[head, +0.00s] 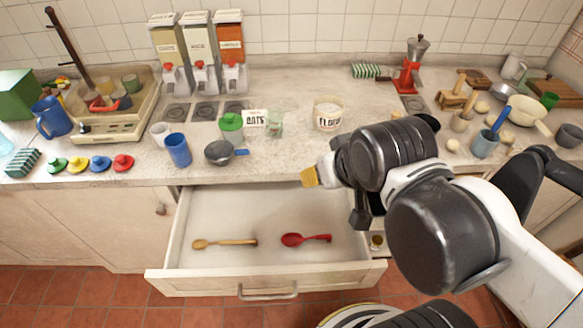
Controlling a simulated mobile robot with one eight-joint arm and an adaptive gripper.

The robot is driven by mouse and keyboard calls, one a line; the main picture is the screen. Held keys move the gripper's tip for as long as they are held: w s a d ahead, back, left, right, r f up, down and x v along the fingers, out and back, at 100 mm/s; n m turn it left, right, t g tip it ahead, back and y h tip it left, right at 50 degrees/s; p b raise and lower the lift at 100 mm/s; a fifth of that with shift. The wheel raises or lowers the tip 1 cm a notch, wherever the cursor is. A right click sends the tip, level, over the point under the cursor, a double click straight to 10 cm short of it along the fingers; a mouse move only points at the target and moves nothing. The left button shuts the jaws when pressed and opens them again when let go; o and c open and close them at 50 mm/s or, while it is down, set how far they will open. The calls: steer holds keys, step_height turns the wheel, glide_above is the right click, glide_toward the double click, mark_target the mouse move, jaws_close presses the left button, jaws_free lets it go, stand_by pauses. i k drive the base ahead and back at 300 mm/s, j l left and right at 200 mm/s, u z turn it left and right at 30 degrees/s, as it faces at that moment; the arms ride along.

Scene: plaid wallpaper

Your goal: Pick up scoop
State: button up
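Two long-handled utensils lie in the open drawer (270,205). One is a red scoop-like spoon (292,240), its bowl to the left and handle to the right. The other is a wooden spoon (225,242) to its left. I cannot tell for sure which thing is the scoop; the red one looks most like it. My gripper (342,210) is over the right part of the drawer, above and right of the red spoon and apart from it. Its yellowish fingertips look spread wide, with nothing seen between them. My arm hides the area to the right.
Dispensers (199,55) stand behind. The drawer's front wall (265,278) sticks out over the floor.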

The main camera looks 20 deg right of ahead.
mark_target(293, 239)
steer(key=k+l+z, duration=0.15)
steer(key=z, duration=0.3)
steer(key=k+l+z, duration=0.1)
steer(key=l+z, duration=0.15)
steer(key=z, duration=0.25)
